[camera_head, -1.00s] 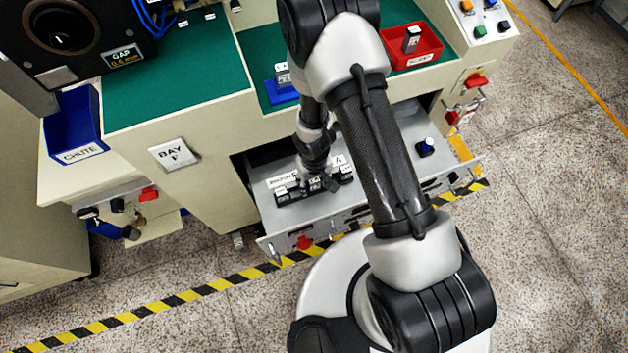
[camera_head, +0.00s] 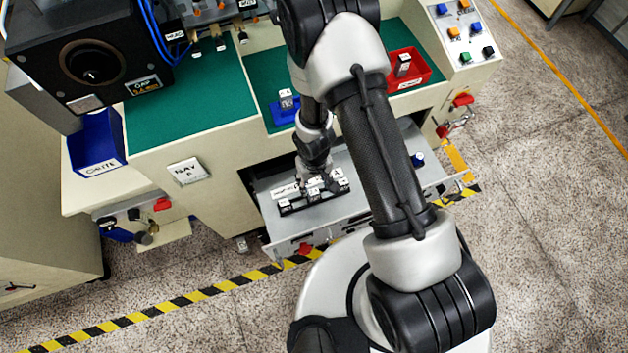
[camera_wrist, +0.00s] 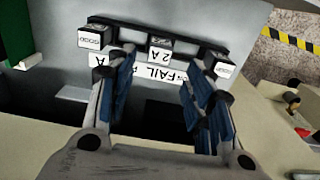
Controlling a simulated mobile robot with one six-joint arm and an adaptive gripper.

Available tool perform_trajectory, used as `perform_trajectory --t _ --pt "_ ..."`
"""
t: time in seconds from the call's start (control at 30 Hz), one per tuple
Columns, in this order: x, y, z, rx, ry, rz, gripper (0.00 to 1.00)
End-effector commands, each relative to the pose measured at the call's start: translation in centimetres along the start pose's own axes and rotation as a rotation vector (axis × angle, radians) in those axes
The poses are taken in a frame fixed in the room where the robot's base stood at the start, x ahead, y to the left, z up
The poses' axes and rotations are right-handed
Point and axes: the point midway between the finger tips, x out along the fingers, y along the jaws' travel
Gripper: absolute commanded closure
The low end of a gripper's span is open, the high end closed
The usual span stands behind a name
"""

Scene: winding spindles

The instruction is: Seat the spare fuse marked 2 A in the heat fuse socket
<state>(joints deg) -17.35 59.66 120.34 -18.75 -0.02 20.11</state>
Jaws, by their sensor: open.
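A fuse block marked 2 A (camera_wrist: 158,48) stands in the middle of a black rack (camera_wrist: 127,27) in the wrist view, with a similar block at each end. The rack also shows in the head view (camera_head: 290,209), in the pulled-out drawer (camera_head: 385,185). My gripper (camera_wrist: 160,66) is open, its blue-padded fingers pointing toward the rack with the 2 A block seen between the tips. I cannot tell how far it is from the block. In the head view my gripper (camera_head: 318,180) is over the rack, partly hiding it. I cannot make out the heat fuse socket.
A blue tray (camera_head: 275,114) and a red tray (camera_head: 424,70), each with a block, sit on the green bench top. A blue chute (camera_head: 95,145) and a black machine (camera_head: 60,50) stand at left. A blue knob-like piece (camera_head: 417,158) lies at the drawer's right.

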Motion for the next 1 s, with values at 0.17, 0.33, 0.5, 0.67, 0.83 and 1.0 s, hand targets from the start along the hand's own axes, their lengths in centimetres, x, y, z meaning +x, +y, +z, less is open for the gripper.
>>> perform_trajectory --t 0.17,0.33,0.5,0.67,0.83,1.0 --pt "-2.4 0.0 0.0 -0.002 0.0 0.0 0.52" --pt "-2.6 0.0 0.0 -0.002 0.0 0.0 0.52" --pt "-5.2 0.7 -1.4 0.012 0.026 0.01 0.52" --pt "-13.3 2.9 -3.5 0.053 0.085 0.039 0.52" --pt "-23.3 5.5 -3.5 0.107 0.149 0.067 0.52" --pt "-32.1 7.4 -0.8 0.162 0.211 0.082 0.52"
